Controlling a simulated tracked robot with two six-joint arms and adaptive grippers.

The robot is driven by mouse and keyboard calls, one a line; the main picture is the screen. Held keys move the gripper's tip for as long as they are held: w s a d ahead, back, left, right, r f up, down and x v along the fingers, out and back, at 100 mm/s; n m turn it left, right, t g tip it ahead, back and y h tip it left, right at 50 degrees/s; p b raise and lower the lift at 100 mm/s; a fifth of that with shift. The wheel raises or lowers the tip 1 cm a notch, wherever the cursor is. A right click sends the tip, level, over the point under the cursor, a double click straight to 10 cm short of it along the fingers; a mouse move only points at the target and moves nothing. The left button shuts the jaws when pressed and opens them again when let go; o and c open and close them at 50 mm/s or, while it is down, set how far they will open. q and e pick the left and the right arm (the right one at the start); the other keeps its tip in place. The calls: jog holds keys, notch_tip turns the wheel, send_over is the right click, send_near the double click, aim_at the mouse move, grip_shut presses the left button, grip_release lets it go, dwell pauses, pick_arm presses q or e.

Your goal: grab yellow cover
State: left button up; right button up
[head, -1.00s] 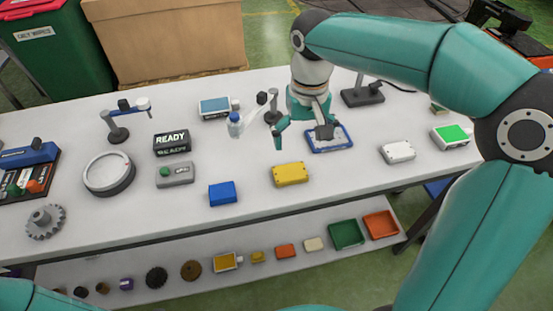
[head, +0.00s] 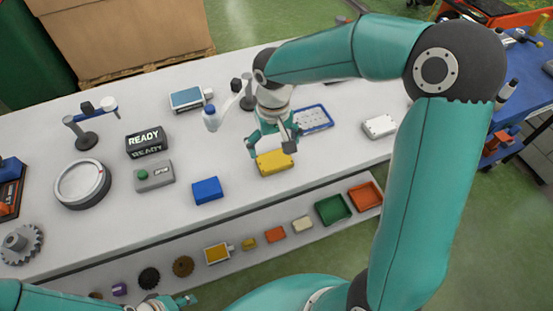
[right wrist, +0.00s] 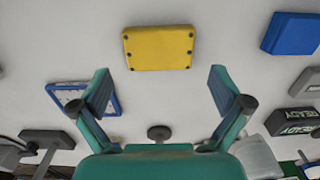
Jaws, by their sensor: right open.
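The yellow cover (head: 275,164) is a flat box-like piece with small dark screws, lying on the white table in front of my right gripper (head: 270,149). It also shows in the right wrist view (right wrist: 159,48), centred and beyond the fingertips. My right gripper (right wrist: 160,86) is open and empty, its fingers spread wider than the cover, pointing towards it. I cannot tell the exact height above the table. My left gripper (head: 170,302) shows only partly at the bottom edge of the head view, and its fingers are unclear.
A blue box (head: 207,190) lies left of the cover, and a white box (head: 380,126) to its right. A blue-rimmed tray (head: 315,119) lies behind right. Several parts sit on the lower shelf (head: 285,222).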

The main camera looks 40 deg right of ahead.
aim_at(274, 159)
jog(key=shift+f+p, duration=0.65)
jog(key=shift+f, duration=2.05)
jog(key=shift+w, duration=0.1)
jog(key=c, duration=1.1)
